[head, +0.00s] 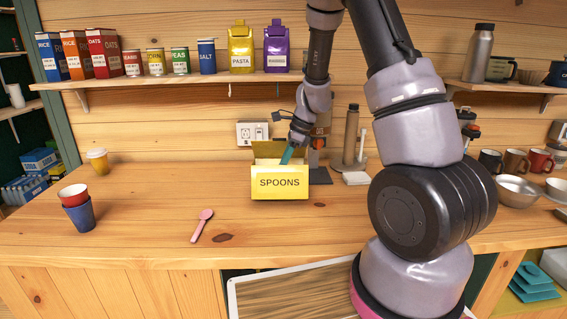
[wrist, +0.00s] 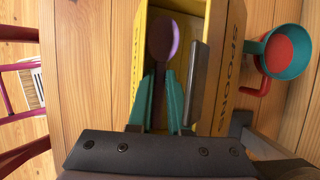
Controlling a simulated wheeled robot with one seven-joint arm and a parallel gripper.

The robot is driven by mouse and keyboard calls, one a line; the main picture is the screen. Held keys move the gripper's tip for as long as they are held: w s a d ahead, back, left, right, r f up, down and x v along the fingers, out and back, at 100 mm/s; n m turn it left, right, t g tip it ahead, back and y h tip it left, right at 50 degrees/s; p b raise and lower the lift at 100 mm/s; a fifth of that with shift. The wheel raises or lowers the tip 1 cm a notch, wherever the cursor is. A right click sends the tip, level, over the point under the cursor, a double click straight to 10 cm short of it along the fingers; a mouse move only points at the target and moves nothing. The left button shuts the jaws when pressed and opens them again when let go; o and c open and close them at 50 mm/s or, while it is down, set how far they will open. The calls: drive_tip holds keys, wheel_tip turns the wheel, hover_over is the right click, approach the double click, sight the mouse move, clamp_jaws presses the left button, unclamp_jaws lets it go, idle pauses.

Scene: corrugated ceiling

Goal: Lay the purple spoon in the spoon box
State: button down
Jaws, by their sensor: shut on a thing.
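The spoon box (head: 280,185) is a yellow open-topped box marked SPOONS, standing on the wooden counter. My gripper (head: 289,154) is over its open top, with teal fingers pointing down. In the wrist view, my gripper (wrist: 165,98) is shut on the purple spoon (wrist: 163,38). The spoon's dark purple bowl shows beyond the fingertips, between the yellow walls of the box (wrist: 232,45). I cannot tell how deep the spoon is or whether it touches the box. The head view does not show the purple spoon clearly.
A pink spoon (head: 202,224) lies on the counter left of the box. A red cup sits in a blue cup (head: 81,216) farther left. A tall brown bottle (head: 351,135) stands behind and right of the box. The counter just left of the box is clear.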

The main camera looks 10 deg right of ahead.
drive_tip(key=shift+s+d+f, duration=0.2)
drive_tip(key=shift+s+f, duration=0.05)
drive_tip(key=shift+f, duration=0.25)
drive_tip(key=c, duration=0.8)
unclamp_jaws()
drive_tip(key=shift+o, duration=0.2)
drive_tip(key=w+v, duration=0.1)
drive_tip(key=v, duration=1)
drive_tip(key=shift+s+a+r, duration=0.15)
drive_tip(key=shift+s+r, duration=0.15)
drive_tip(key=shift+r, duration=0.05)
drive_tip(key=s+r+n+t+h, duration=0.2)
drive_tip(key=s+r+n+t, duration=0.4)
drive_tip(key=s+r+n, duration=1)
drive_tip(key=s+r, duration=0.3)
drive_tip(key=s, duration=0.3)
drive_tip(key=shift+s+d+n, duration=0.25)
drive_tip(key=shift+d+n, duration=0.05)
drive_tip(key=shift+d, duration=0.05)
